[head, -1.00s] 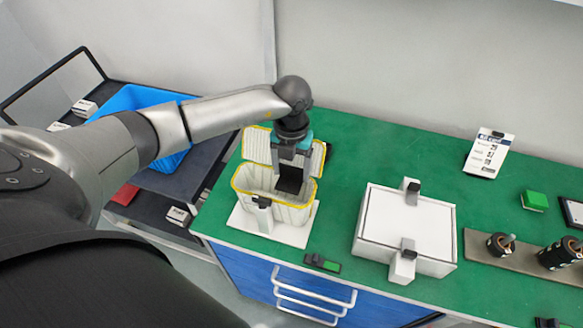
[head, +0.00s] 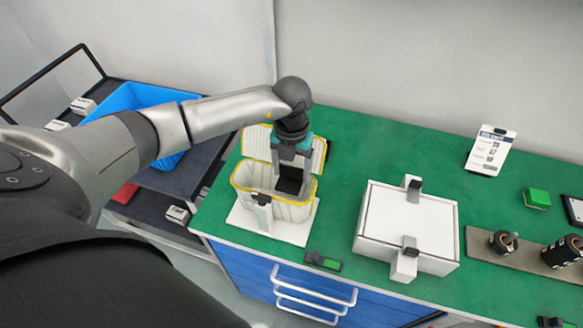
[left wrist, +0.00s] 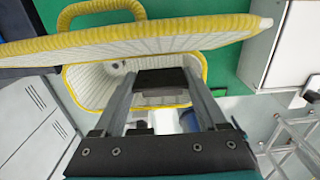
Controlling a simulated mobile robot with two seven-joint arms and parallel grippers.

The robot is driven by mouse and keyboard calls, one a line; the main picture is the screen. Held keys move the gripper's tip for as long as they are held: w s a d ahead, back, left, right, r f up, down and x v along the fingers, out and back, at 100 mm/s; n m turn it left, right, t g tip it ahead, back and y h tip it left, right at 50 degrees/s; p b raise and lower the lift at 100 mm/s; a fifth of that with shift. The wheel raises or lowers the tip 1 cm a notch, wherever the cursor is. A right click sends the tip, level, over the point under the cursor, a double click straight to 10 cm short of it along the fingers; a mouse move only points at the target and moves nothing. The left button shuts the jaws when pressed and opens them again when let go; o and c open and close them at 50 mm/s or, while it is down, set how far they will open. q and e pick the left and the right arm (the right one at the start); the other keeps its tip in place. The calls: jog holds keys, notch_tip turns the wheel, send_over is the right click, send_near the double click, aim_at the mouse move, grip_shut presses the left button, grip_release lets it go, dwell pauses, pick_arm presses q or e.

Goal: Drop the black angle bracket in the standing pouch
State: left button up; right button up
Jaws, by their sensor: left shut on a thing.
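The standing pouch (head: 292,212) is a white ribbed container with a yellow rim, upright on a white base plate at the left of the green bench. Its lid (head: 258,140) is open at the back. My left gripper (head: 291,170) is shut on the black angle bracket (head: 288,185), right over the pouch's mouth. In the left wrist view the bracket (left wrist: 162,78) sits between the two fingers, with the pouch's yellow rim (left wrist: 72,88) around it. The bracket's lower edge is at about rim level; its exact depth is hard to tell. My right gripper is not in view.
A white box (head: 408,225) with two black-topped clamps stands right of the pouch. A small black and green device (head: 322,262) lies at the front edge. Black cylinders on a strip (head: 490,255), a green block (head: 537,198) and a sign (head: 490,150) are farther right. A blue bin (head: 135,97) is left.

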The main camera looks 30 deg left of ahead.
pick_arm(q)
jog(key=shift+f, duration=0.3)
jog(key=o, duration=1.4)
jog(key=shift+r, duration=0.15)
notch_tip(320, 180, up, 15)
jog(key=shift+r+b, duration=0.1)
jog(key=shift+b, duration=0.45)
